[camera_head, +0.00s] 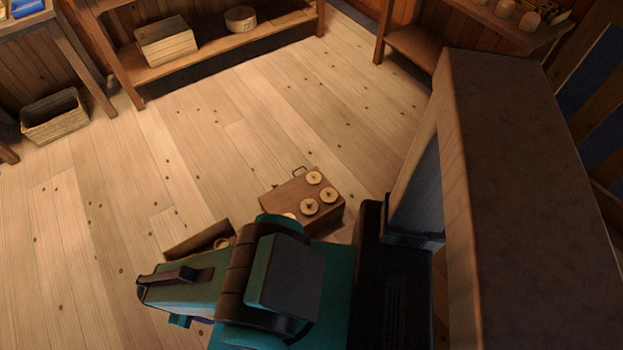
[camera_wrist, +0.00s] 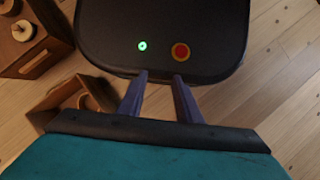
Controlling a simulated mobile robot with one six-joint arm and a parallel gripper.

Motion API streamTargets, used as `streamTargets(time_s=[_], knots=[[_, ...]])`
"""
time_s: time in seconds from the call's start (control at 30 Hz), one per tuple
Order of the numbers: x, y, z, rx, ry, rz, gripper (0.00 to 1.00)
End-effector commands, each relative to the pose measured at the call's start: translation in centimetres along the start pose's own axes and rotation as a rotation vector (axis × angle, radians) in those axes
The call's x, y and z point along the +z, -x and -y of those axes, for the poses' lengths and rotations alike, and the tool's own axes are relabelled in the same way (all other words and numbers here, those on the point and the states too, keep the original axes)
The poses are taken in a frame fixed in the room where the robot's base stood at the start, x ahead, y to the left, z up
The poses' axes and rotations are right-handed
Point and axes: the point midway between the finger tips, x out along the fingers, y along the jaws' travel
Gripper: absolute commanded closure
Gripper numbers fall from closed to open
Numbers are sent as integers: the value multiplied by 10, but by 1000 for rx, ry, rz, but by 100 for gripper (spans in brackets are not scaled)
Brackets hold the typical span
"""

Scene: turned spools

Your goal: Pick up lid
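I cannot pick out a separate lid with certainty. A brown wooden box (camera_head: 325,217) with several pale round spools (camera_head: 309,207) on its top stands on the floor in front of my base. The box also shows at the upper left of the wrist view (camera_wrist: 50,45). Beside it is an open wooden tray (camera_head: 190,243) with a ring-shaped piece (camera_head: 221,243) in it; my arm hides part of this tray. My gripper (camera_wrist: 160,76) is open and empty, its fingers apart over my own dark base.
A low shelf (camera_head: 215,55) at the back holds a wooden crate (camera_head: 166,43) and a round box (camera_head: 240,19). A woven basket (camera_head: 55,117) stands on the floor at the left. The plank floor (camera_head: 130,200) between is clear.

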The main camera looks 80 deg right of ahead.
Motion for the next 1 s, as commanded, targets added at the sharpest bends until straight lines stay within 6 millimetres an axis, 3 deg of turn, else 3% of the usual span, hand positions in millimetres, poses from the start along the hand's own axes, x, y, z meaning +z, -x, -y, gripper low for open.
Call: streamTargets(time_s=[0.1,0.37,0.67,1.0], knots=[[0,0,0,0,0,0,65],[-12,-2,-8,-6,-40,-13,21],[-59,-9,-56,-29,-250,-71,21],[-107,-14,-146,-64,-583,-147,21]])
